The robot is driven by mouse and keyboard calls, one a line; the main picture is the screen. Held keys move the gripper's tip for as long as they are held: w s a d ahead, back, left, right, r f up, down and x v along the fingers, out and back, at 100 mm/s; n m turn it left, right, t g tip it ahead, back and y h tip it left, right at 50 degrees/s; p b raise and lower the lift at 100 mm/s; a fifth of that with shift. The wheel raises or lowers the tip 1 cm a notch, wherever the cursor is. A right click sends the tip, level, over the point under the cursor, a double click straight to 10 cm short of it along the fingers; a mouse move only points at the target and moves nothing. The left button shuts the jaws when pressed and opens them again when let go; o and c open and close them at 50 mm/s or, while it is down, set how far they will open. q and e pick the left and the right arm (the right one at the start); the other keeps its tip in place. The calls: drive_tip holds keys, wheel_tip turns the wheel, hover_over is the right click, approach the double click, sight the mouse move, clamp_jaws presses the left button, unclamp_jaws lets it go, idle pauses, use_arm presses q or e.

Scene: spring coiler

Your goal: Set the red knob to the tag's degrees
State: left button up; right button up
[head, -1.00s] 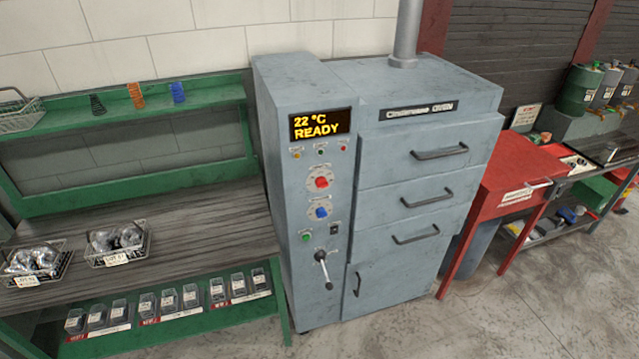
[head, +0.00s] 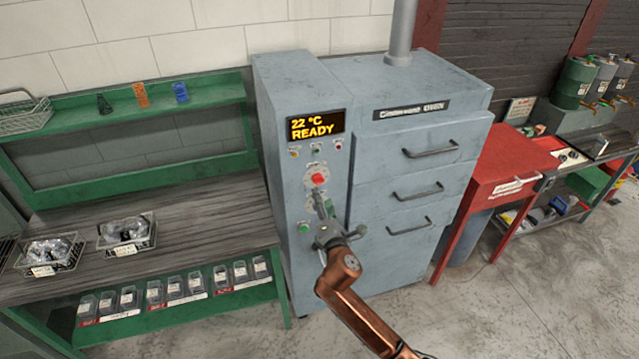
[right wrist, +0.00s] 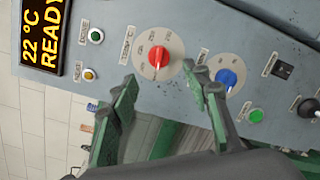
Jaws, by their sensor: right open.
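The red knob (head: 318,179) is on the oven's control panel below the display, on a pale round dial. In the right wrist view the red knob (right wrist: 156,46) sits near the top middle with its dial marks around it. My right gripper (head: 316,194) is just below the knob in the head view. In the right wrist view its open fingers (right wrist: 165,90) point toward the panel, apart from the knob, with nothing between them. Tags on the two wire baskets (head: 42,270) (head: 125,249) are too small to read. My left gripper is not in view.
The blue knob (right wrist: 227,78) is close to one finger in the right wrist view. The display (head: 316,126) reads 22 °C READY. Oven drawer handles (head: 430,150) stick out to the right. A green bench (head: 200,220) stands at left, a red table (head: 510,165) at right.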

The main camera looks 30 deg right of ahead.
sight(318, 184)
drive_tip(key=x, duration=0.3)
drive_tip(key=shift+w+d+r, duration=0.1)
drive_tip(key=shift+w+r, duration=0.05)
drive_tip(key=shift+w, duration=0.15)
drive_tip(key=x, duration=0.3)
drive_tip(key=shift+w, duration=0.15)
drive_tip(key=shift+w+d, duration=0.15)
drive_tip(key=shift+w, duration=0.25)
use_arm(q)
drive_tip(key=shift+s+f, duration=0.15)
use_arm(e)
drive_tip(key=shift+c, duration=0.2)
drive_tip(key=c, duration=0.6)
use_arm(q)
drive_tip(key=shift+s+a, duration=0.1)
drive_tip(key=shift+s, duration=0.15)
use_arm(e)
drive_tip(key=c, duration=0.5)
